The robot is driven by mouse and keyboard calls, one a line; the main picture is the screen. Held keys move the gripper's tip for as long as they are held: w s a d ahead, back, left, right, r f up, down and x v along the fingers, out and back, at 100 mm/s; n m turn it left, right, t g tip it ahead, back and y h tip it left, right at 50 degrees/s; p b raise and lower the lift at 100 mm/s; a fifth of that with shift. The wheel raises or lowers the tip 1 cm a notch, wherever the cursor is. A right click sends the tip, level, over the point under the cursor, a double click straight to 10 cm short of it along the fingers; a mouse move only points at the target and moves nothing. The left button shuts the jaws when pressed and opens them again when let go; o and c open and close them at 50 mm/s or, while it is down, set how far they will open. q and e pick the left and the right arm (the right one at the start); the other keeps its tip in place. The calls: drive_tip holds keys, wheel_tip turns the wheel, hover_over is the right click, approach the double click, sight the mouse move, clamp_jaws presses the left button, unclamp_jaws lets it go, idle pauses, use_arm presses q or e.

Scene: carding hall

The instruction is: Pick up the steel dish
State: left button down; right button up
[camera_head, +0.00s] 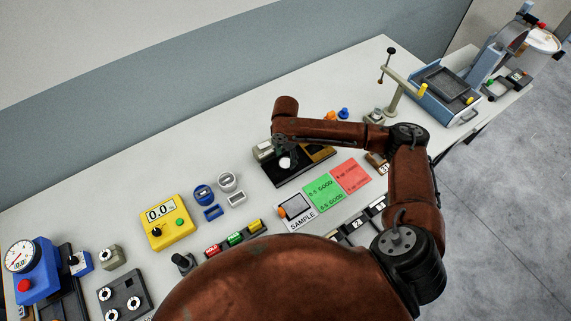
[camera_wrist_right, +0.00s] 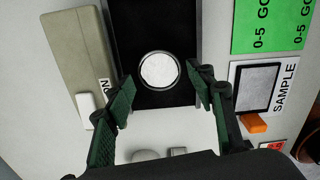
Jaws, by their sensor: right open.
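A small round dish (camera_wrist_right: 159,70) with a metal rim and pale grey inside lies on a black plate (camera_wrist_right: 185,20) in the right wrist view; it looks like the steel dish. In the head view the dish (camera_head: 287,162) shows as a pale disc below my right wrist. My right gripper (camera_wrist_right: 164,82) is open, with one dark green-padded finger on each side of the dish's near edge. I see no contact, and the height above the dish is hard to tell. In the head view my arm partly hides the plate. My left gripper is not in view.
A beige box (camera_wrist_right: 75,45) stands close left of the plate in the wrist view. Green (camera_head: 323,193) and red (camera_head: 350,176) cards and a SAMPLE square (camera_head: 297,206) lie nearby. A yellow meter (camera_head: 168,222) and blue pieces stand left. A blue machine (camera_head: 445,90) stands far right.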

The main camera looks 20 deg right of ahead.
sight(285, 163)
wheel_tip(285, 163, down, 4)
drive_tip(key=shift+r, duration=0.2)
drive_tip(key=shift+a, duration=0.1)
drive_tip(key=shift+c, duration=0.4)
drive_tip(key=c, duration=1)
drive_tip(key=shift+r, duration=0.1)
